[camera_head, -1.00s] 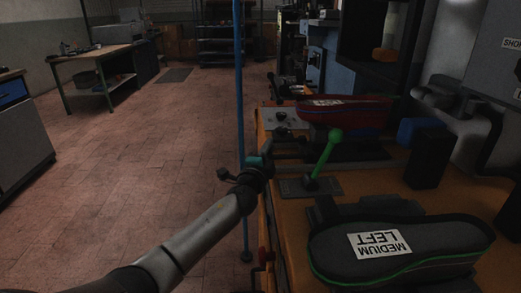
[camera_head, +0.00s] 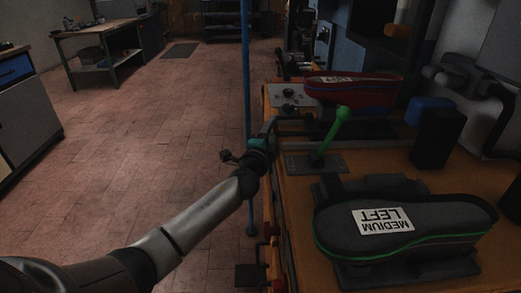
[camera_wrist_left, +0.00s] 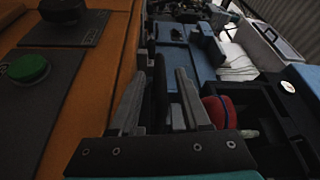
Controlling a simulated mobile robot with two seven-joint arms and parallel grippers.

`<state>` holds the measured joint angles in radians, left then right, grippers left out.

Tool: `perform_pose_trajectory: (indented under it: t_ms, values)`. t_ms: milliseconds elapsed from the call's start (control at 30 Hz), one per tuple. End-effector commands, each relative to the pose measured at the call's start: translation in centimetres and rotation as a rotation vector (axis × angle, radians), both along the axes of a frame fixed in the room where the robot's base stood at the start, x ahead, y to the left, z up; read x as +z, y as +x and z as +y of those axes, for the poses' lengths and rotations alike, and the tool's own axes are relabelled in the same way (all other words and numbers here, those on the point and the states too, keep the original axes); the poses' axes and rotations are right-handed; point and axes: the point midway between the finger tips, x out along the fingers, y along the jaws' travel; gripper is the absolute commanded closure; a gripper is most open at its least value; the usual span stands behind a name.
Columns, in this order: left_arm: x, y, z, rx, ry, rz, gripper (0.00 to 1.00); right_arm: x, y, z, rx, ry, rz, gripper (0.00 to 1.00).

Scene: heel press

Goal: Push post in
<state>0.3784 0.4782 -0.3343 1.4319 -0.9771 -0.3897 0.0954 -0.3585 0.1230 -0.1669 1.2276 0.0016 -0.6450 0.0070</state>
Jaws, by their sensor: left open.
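A thin blue upright post (camera_head: 247,80) stands beside the left edge of the orange bench. Its lower end shows below my forearm. My left gripper (camera_head: 271,128) is in front of the bench's left edge, close to the post in the picture. I cannot tell whether they touch. In the left wrist view, the gripper's two fingers (camera_wrist_left: 160,105) stand apart, with a dark bar visible between them. I cannot tell whether that bar is held or behind. A green lever (camera_head: 332,135) leans right on its plate, right of the gripper. My right gripper is out of view.
A shoe marked "MEDIUM LEFT" (camera_head: 400,225) lies on the orange bench (camera_head: 300,225). A red shoe (camera_head: 350,90) is farther back. A black block (camera_head: 437,138) stands at right. Tiled floor (camera_head: 130,150) at left is open.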

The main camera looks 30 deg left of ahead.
Motion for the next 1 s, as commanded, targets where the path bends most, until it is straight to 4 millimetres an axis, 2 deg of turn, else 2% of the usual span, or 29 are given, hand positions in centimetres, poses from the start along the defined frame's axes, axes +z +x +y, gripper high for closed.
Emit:
perform_pose_trajectory:
  t_ms: [300, 700, 1000]
  values:
    - [-0.3, -4.9, -0.8, -0.002, -0.001, 0.003, 0.53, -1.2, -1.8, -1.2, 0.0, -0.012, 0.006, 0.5]
    - [-0.7, -10.7, -1.8, 0.0, -0.001, 0.002, 0.53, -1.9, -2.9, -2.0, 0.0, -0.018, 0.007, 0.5]
    - [-0.9, -12.7, -2.1, 0.0, 0.0, 0.001, 0.53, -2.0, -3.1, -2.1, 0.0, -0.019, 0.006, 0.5]
